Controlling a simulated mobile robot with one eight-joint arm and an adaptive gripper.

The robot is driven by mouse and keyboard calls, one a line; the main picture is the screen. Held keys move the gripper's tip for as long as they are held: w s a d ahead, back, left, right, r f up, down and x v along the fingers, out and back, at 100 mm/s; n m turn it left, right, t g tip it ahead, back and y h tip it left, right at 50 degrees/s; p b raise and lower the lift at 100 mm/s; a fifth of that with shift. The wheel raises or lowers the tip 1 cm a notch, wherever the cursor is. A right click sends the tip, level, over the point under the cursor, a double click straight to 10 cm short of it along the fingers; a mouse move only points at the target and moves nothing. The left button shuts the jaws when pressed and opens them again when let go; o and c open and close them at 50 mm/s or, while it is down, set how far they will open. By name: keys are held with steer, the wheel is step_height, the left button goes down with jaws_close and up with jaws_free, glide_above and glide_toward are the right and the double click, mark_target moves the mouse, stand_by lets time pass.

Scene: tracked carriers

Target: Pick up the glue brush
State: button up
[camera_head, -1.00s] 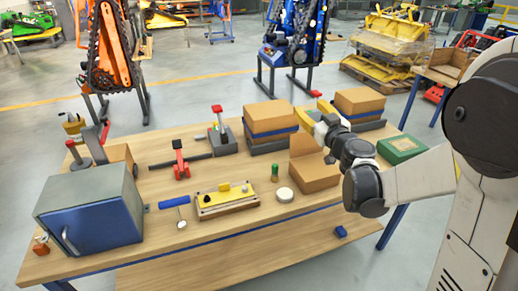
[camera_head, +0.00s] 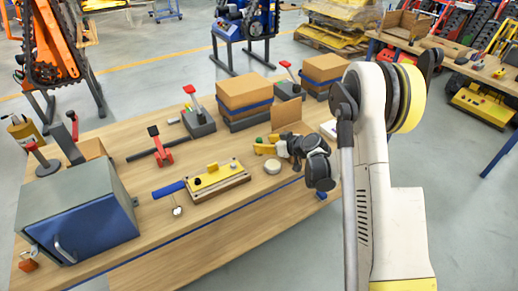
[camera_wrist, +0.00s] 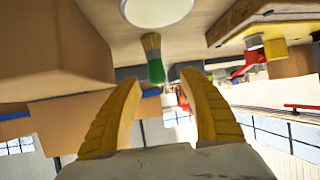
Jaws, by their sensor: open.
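The glue brush (camera_wrist: 153,60) has a green handle and pale bristles. The wrist view is upside down, and the brush stands on its bristle end on the tabletop with the handle up. My gripper (camera_wrist: 160,82) is open and empty. Its two yellow fingers lie to either side of the line of the handle, with the handle's end close to the gap between the tips. I cannot tell whether the handle is inside the gap. In the head view my gripper (camera_head: 265,146) is low over the bench, and the brush is mostly hidden behind it.
A white round disc (camera_wrist: 157,8) lies near the brush; the head view shows it too (camera_head: 273,166). A yellow-topped fixture (camera_head: 217,177) stands left of my gripper. An open cardboard box (camera_head: 287,116) is close beside it. The bench front (camera_head: 185,240) is clear.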

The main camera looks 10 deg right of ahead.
mark_target(259, 142)
steer(key=x, duration=0.1)
steer(key=b+x, duration=0.1)
steer(key=x, duration=0.1)
steer(key=b+x, duration=0.1)
steer(key=shift+w+d+f, duration=0.1)
steer(key=shift+w+f, duration=0.25)
steer(key=shift+f, duration=0.05)
steer(key=shift+r, duration=0.1)
jaws_close()
